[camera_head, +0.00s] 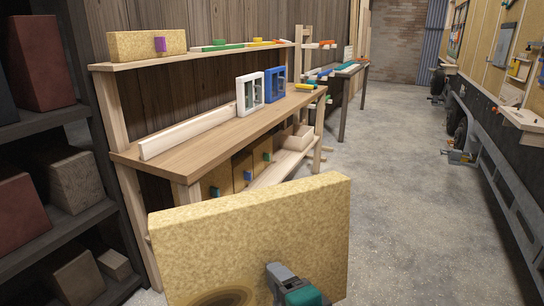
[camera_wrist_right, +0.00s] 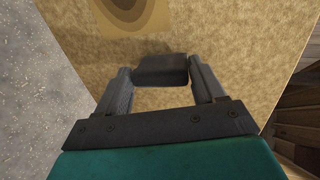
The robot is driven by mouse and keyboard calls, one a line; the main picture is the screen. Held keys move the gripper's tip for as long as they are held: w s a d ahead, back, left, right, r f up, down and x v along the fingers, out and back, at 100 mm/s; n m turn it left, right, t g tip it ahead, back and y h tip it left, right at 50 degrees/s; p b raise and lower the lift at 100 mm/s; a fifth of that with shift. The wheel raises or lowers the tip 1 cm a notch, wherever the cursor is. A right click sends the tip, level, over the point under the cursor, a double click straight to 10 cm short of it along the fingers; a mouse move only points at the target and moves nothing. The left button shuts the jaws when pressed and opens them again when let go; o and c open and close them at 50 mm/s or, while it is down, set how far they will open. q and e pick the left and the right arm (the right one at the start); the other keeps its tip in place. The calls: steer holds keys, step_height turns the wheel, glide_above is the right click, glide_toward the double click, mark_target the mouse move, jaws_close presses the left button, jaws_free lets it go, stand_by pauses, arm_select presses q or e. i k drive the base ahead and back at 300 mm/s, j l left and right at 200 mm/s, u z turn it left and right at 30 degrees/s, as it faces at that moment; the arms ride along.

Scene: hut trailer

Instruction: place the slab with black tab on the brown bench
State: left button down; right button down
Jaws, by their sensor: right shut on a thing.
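The slab with the black tab (camera_head: 250,225) is a large speckled tan-yellow block, upright in the foreground of the head view. It also fills most of the right wrist view (camera_wrist_right: 230,75). My right gripper (camera_head: 278,272) is at the slab's near face. In the right wrist view its fingers (camera_wrist_right: 160,80) are shut around the black tab (camera_wrist_right: 160,70). The brown bench (camera_head: 215,130) has a wooden top and stands behind the slab. The slab is in front of the bench's near side and hides part of its lower structure. My left gripper is not in view.
A long pale beam (camera_head: 190,132), a white frame (camera_head: 250,92) and a blue frame (camera_head: 275,85) stand on the bench. A slab with a purple tab (camera_head: 135,45) is on the shelf above. Dark shelving (camera_head: 60,120) stands left. The floor to the right (camera_head: 410,160) is clear.

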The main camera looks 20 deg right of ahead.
mark_target(203, 143)
steer(key=i+l, duration=0.25)
steer(key=i, duration=0.15)
steer(key=i+l, duration=0.3)
steer(key=i, duration=0.1)
